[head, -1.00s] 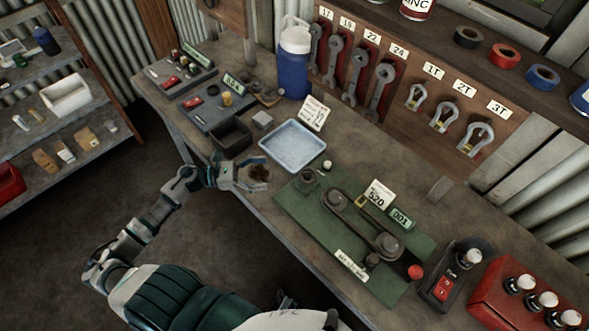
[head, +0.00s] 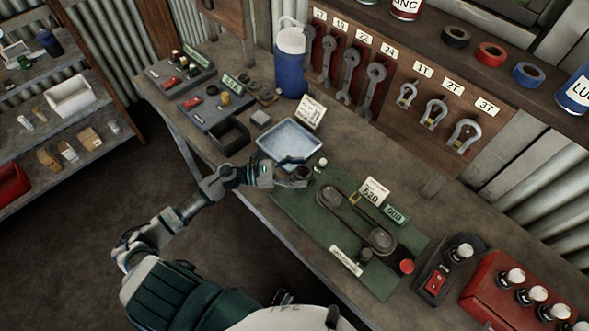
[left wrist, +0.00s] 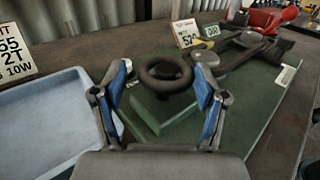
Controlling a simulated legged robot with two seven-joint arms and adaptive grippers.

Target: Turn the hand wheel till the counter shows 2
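The hand wheel (left wrist: 180,70), a dark ring on a hub, stands at the near end of a green board (head: 325,230) on the bench. My left gripper (left wrist: 172,85) is open, its blue-padded fingers apart on either side of the wheel, with no clear contact visible. In the head view my left gripper (head: 300,176) covers most of the wheel. The counter (head: 396,215) is a small green display beside a white card (head: 374,190); it seems to read 000, but the digits are tiny. It also shows in the left wrist view (left wrist: 212,31). My right gripper is out of view.
A pale blue tray (head: 264,152) lies just left of the board. A belt drive with two pulleys and a red knob (head: 407,266) fills the board. A switch box (head: 437,283) and a red box (head: 492,292) stand to the right. Wrenches hang behind.

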